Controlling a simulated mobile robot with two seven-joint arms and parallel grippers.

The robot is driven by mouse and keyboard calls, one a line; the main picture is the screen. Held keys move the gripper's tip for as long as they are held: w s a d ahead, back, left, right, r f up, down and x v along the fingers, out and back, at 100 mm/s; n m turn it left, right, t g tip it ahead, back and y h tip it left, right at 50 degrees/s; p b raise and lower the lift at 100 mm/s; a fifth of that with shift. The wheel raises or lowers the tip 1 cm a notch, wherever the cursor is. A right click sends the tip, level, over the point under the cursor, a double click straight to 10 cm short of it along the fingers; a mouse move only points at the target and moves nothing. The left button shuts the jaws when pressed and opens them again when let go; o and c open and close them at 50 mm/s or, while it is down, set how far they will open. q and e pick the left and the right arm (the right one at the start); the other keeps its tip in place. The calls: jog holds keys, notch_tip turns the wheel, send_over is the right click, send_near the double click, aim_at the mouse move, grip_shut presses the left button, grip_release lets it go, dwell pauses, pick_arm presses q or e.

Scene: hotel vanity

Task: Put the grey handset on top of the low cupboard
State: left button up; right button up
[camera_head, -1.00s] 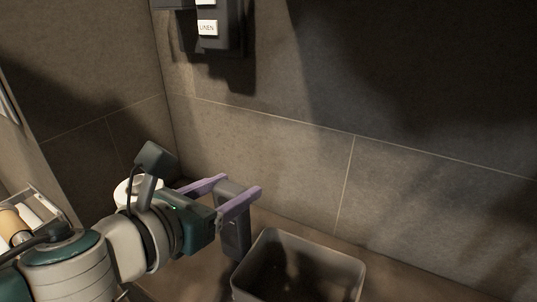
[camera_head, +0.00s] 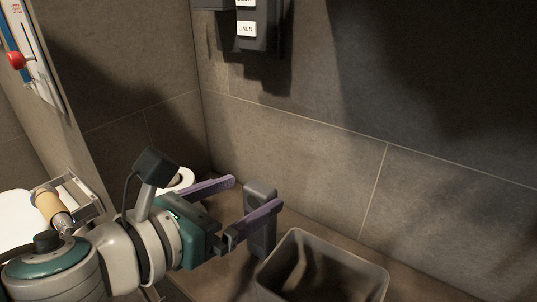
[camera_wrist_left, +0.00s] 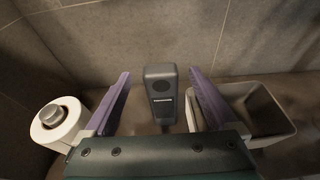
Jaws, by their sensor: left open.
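The grey handset (camera_head: 262,222) stands upright by the tiled wall, to the left of a bin. In the left wrist view the handset (camera_wrist_left: 161,98) is near the middle, its face with a dark round patch and a small label turned to the camera. My left gripper (camera_head: 256,192) is open, with purple fingers. In the left wrist view, the fingers (camera_wrist_left: 160,74) lie on either side of the handset, with gaps on both sides. In the head view the nearer finger covers part of it. I cannot make out the low cupboard. My right gripper is not in view.
An open grey bin (camera_head: 372,272) stands close to the right of the handset. A white paper roll (camera_wrist_left: 70,127) is to the left. A dark wall unit (camera_head: 262,50) with a "LINEN" label hangs above. The tiled wall (camera_head: 300,145) is close behind the handset.

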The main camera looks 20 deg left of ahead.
pick_arm(q)
jog(key=s+a+r+n+g+y, duration=0.2)
jog(key=s+a+n+y, duration=0.6)
jog(key=n, duration=1.2)
jog(key=s+d+f+n+g+h, duration=0.1)
jog(key=s+n+g, duration=0.3)
jog(key=s+n, duration=0.3)
jog(key=s+d+f+n+g+h, duration=0.2)
jog(key=s+n+g, duration=0.2)
jog(key=s+n, duration=0.3)
jog(key=n, duration=0.3)
jog(key=shift+d+n+h, duration=0.25)
jog(key=shift+n+h, duration=0.05)
jog(key=shift+f, duration=0.1)
jog(key=shift+c, duration=0.2)
